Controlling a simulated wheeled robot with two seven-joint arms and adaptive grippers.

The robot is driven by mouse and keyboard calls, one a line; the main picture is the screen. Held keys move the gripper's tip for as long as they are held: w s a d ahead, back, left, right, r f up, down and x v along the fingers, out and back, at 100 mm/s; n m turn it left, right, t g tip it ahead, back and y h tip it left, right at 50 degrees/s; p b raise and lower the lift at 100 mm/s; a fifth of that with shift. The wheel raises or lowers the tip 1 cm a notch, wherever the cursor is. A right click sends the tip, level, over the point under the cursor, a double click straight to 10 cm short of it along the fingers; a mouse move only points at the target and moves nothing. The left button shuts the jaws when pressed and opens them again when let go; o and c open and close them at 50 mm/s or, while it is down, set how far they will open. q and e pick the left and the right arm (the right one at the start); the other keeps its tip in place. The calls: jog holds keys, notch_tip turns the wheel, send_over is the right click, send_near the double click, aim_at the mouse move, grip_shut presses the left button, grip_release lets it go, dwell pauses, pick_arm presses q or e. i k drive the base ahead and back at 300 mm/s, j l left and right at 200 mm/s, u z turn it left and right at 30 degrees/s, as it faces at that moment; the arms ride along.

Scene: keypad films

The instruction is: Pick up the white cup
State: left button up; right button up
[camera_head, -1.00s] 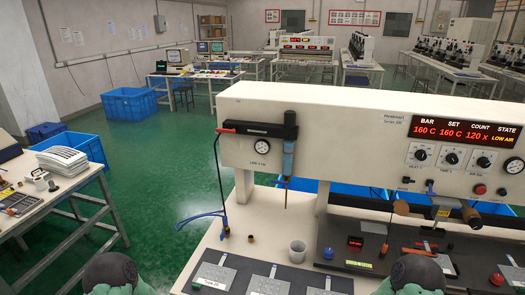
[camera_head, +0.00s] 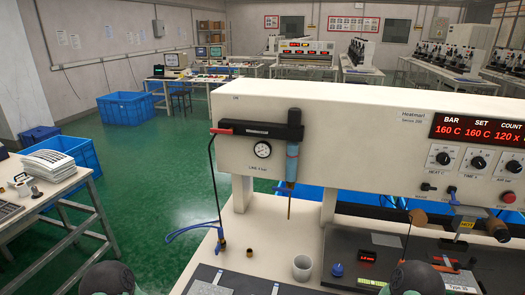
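The white cup (camera_head: 302,267) stands upright on the pale bench top (camera_head: 262,230), in front of the large heat press machine (camera_head: 340,140). It is near the bottom middle of the head view, and nothing covers it. Neither of my grippers is in view. Only dark rounded parts of my two arms show at the bottom edge, one left of the cup and one right of it.
Green floor (camera_head: 150,190) is open at left.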

aim_at(303, 266)
jog(key=k+j, duration=0.15)
jog(key=j, duration=0.15)
jog(key=k+j, duration=0.15)
jog(key=j, duration=0.15)
jog(key=k+j, duration=0.15)
jog(key=j, duration=0.2)
jog(key=k+j+u, duration=0.1)
jog(key=k+j, duration=0.1)
jog(key=j, duration=0.1)
